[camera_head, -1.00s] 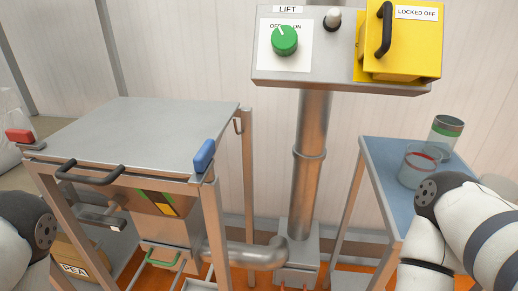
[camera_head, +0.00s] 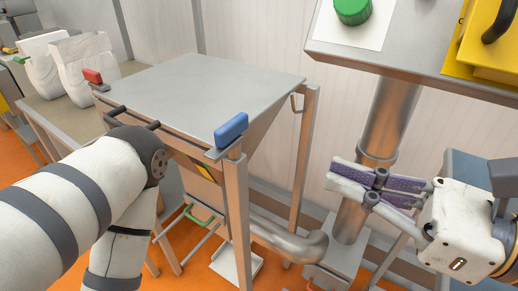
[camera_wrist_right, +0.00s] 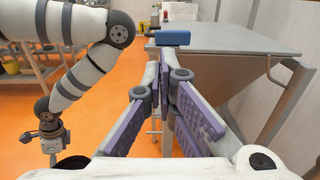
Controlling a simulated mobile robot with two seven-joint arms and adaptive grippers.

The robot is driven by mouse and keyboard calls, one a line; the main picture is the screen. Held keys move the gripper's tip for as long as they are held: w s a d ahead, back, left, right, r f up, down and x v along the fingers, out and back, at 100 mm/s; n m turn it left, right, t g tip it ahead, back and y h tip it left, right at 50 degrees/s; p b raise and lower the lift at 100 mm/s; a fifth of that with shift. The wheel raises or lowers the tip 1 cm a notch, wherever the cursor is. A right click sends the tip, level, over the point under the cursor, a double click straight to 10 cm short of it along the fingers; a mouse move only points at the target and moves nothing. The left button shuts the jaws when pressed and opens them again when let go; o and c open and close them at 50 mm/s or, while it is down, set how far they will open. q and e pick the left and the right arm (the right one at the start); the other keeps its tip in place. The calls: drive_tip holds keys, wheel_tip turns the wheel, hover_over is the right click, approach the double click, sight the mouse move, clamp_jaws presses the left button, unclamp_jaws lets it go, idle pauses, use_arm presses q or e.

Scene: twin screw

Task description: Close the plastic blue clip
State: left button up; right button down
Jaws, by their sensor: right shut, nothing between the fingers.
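The blue clip (camera_head: 231,130) is a block-shaped handle at the front right corner of the grey metal lid, on top of a bracket. It also shows in the right wrist view (camera_wrist_right: 172,38), beyond the fingertips. I cannot tell its latch state. My right gripper (camera_head: 345,176) is shut and empty, to the right of the clip and apart from it. Its purple-padded fingers (camera_wrist_right: 164,64) point toward the clip in the wrist view. My left gripper (camera_wrist_right: 52,143) shows small at the left of the wrist view, hanging down; its finger state is unclear. The head view does not show it.
A red clip (camera_head: 92,76) sits at the lid's front left corner. The flat lid (camera_head: 205,85) tops a metal frame. A steel column (camera_head: 385,115) under the control panel stands behind my right gripper. White bags (camera_head: 82,62) stand at the back left.

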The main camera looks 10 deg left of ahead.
use_arm(q)
drive_tip(key=shift+a, duration=0.1)
use_arm(e)
drive_tip(key=shift+a, duration=0.15)
use_arm(q)
drive_tip(key=shift+s+f, duration=0.1)
drive_tip(key=shift+s, duration=0.05)
use_arm(e)
drive_tip(key=shift+a, duration=0.1)
drive_tip(key=b, duration=0.3)
approach(226, 135)
drive_tip(key=p+x, duration=0.1)
drive_tip(key=x, duration=0.5)
drive_tip(key=shift+s+r, duration=0.1)
drive_tip(key=shift+r, duration=0.05)
drive_tip(key=shift+a, duration=0.55)
use_arm(q)
drive_tip(key=shift+s+f+g, duration=0.3)
drive_tip(key=shift+s+f, duration=0.5)
drive_tip(key=shift+f, duration=0.05)
drive_tip(key=shift+s, duration=0.1)
use_arm(e)
drive_tip(key=shift+w, duration=0.3)
